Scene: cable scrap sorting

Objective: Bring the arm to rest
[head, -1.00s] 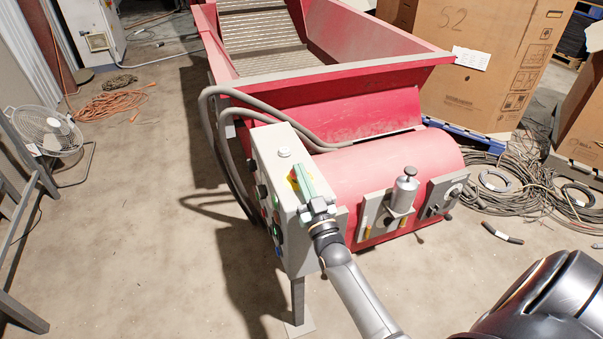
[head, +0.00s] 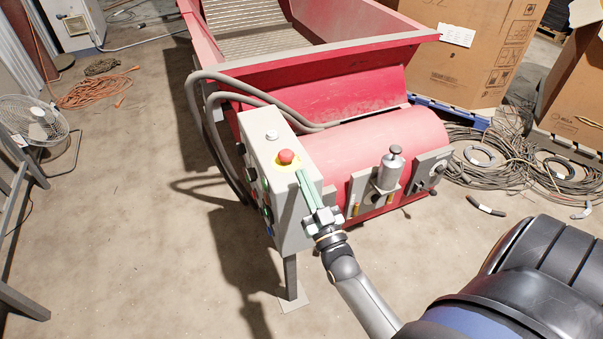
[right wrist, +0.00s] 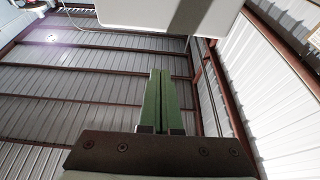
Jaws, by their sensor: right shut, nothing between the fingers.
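My right gripper (head: 303,178) shows in the head view in front of the grey control box, just right of a red mushroom button. Its green fingers are together with nothing between them. They also show shut and empty in the right wrist view (right wrist: 160,72), pointing up toward the roof. My right arm (head: 360,295) reaches up from the lower edge of the head view. Whether the fingers touch the box cannot be told. My left gripper is not in view.
The grey control box (head: 265,190) carries the red button (head: 286,157) on a yellow ring. It stands beside a red machine (head: 390,140) with a metal cylinder (head: 390,170). Cable coils (head: 490,165) lie at right, a fan (head: 35,125) stands at left. The left floor is mostly clear.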

